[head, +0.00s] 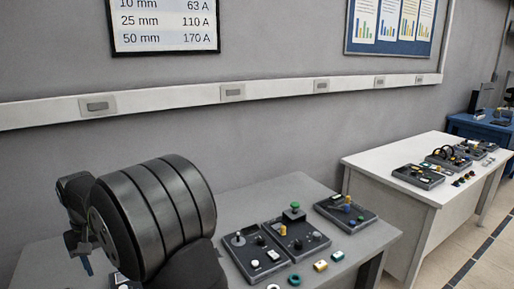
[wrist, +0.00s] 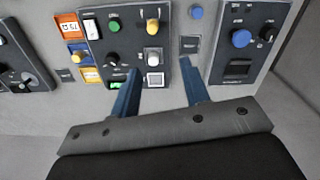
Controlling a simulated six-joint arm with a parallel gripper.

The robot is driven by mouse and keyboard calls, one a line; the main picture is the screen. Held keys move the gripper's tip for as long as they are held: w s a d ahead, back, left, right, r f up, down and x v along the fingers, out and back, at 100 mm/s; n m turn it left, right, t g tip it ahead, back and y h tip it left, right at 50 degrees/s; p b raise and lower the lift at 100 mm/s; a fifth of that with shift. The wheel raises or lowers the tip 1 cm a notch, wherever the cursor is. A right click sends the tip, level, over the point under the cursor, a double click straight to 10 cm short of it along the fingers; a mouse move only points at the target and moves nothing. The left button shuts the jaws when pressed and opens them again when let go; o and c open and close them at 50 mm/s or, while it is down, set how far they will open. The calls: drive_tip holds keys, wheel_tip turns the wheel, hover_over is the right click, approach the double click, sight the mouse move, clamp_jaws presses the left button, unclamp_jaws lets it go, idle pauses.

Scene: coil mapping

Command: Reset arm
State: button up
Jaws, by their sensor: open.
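My gripper (wrist: 158,92) is open in the wrist view, its two blue fingers apart with nothing between them. It is above the near grey table (head: 225,205), over the edge of a dark control panel (wrist: 125,20) with green, yellow and white knobs. In the head view my dark arm fills the lower left, and a blue fingertip (head: 87,265) shows below it at the left. Part of the table top behind my arm is hidden.
Dark panels with knobs (head: 250,252), (head: 294,236) and (head: 345,213) stand on the near table. Small loose parts, among them a teal ring (head: 294,279), lie along its front. A second white table (head: 400,155) with more panels is at the right. A grey wall is behind.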

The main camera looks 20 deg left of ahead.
drive_tip(key=shift+r+m, duration=0.2)
drive_tip(key=shift+m, duration=1)
clamp_jaws()
drive_tip(key=s+a+f+n+t+h, duration=0.15)
drive_tip(key=s+f+n, duration=0.25)
drive_tip(key=n, duration=0.6)
drive_tip(key=s+a+f+n+t+h, duration=0.1)
drive_tip(key=s+a+f+n+t, duration=0.25)
drive_tip(key=n, duration=0.75)
drive_tip(key=shift+g, duration=0.6)
drive_tip(key=x, duration=0.3)
drive_tip(key=d+x, duration=0.1)
drive_tip(key=x, duration=0.3)
drive_tip(key=w+x, duration=0.1)
drive_tip(key=x, duration=0.3)
drive_tip(key=shift+d+r, duration=0.1)
drive_tip(key=shift+d, duration=0.3)
drive_tip(key=shift+w+d, duration=0.25)
drive_tip(key=shift+w, duration=0.2)
